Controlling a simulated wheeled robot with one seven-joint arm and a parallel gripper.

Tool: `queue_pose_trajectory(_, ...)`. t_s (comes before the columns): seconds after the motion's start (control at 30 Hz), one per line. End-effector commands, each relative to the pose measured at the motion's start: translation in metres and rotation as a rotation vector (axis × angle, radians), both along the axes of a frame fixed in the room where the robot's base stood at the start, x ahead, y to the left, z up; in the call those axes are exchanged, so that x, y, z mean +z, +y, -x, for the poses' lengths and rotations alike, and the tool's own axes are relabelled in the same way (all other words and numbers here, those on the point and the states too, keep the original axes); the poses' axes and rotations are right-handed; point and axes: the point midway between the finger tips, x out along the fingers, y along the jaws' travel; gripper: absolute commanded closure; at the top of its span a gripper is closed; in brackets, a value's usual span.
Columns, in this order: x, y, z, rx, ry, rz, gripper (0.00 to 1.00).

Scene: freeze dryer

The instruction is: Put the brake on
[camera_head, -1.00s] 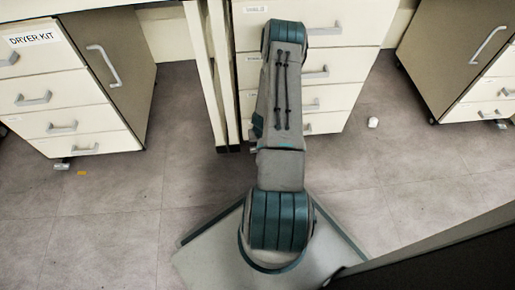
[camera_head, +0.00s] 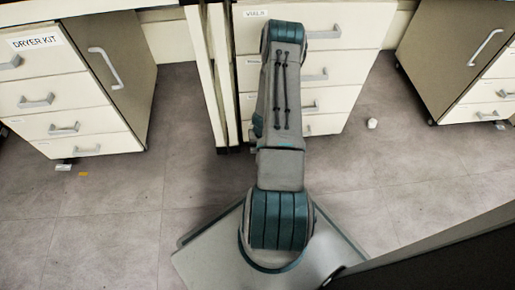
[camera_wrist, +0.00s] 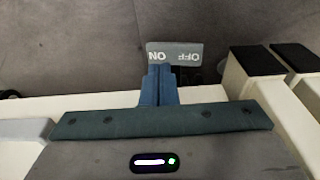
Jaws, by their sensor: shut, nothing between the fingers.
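In the wrist view, the brake pedal (camera_wrist: 188,52) is a small grey plate above the floor. It has white lettering, seen upside down: ON on the left and OFF on the right. My gripper (camera_wrist: 159,70) is shut and empty, its blue fingertips at the pedal's lower edge on the ON side. Whether they touch it I cannot tell. In the head view, my arm reaches to the middle drawer cabinet (camera_head: 350,28), and my gripper is hidden there.
A cabinet (camera_head: 62,92) labelled DRYER KIT stands left, with a caster pedal (camera_head: 65,167) below. Another cabinet (camera_head: 425,60) stands right. A small white object (camera_head: 372,124) lies on the floor. In the wrist view, dark-topped pale posts (camera_wrist: 257,62) stand right of the pedal. Floor (camera_head: 110,220) is open at left.

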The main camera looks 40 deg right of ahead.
Motion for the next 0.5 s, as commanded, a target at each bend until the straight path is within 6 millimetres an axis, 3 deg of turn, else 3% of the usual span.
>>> queue_pose_trajectory(0.5,0.045,0.000,0.000,0.000,0.000,0.000,1.00)
